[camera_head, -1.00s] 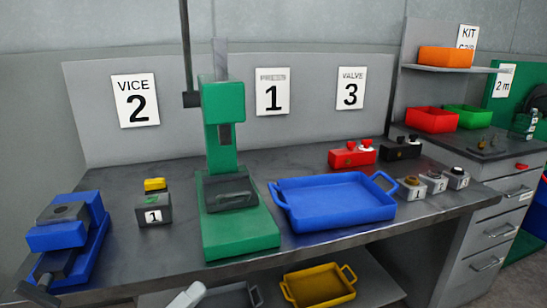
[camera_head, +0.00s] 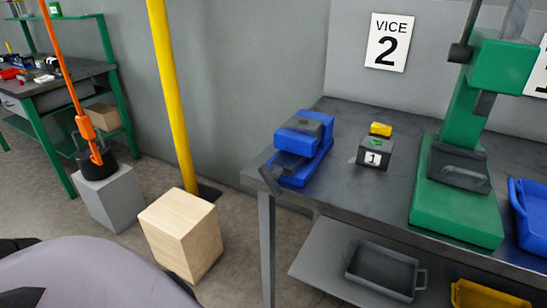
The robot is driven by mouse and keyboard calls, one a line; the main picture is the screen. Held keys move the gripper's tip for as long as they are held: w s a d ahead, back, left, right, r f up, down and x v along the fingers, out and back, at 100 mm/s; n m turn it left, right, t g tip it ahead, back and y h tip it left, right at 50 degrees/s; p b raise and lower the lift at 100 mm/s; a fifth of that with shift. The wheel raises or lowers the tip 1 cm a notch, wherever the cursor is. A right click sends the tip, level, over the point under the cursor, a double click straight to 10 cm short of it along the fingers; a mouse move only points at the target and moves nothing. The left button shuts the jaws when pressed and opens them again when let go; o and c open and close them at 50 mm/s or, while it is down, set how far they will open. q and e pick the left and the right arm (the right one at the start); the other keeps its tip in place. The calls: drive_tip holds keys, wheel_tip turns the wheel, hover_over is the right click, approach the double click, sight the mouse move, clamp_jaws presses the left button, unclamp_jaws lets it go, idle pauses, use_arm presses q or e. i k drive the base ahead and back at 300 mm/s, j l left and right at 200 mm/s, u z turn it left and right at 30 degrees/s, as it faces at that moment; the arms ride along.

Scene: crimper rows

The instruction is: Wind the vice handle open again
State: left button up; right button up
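The blue vice (camera_head: 304,140) stands at the left end of the grey workbench, below the sign reading VICE 2 (camera_head: 386,42). Its dark handle (camera_head: 268,180) sticks out at the near left end, over the bench's front corner. A dark grey block with a round mark (camera_head: 305,125) shows at the top of the vice. Whether the jaws grip it is too small to tell. Neither of my grippers shows in this view.
Right of the vice stand a grey block labelled 1 (camera_head: 373,157), with a yellow piece behind it, and a green press (camera_head: 460,205). A wooden block (camera_head: 180,232), a yellow post (camera_head: 172,100) and a grey block (camera_head: 110,197) stand on the floor at left.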

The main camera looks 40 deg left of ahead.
sight(271, 179)
drive_tip(key=u, duration=1.25)
drive_tip(key=l+u, duration=0.45)
drive_tip(key=k+l, duration=0.05)
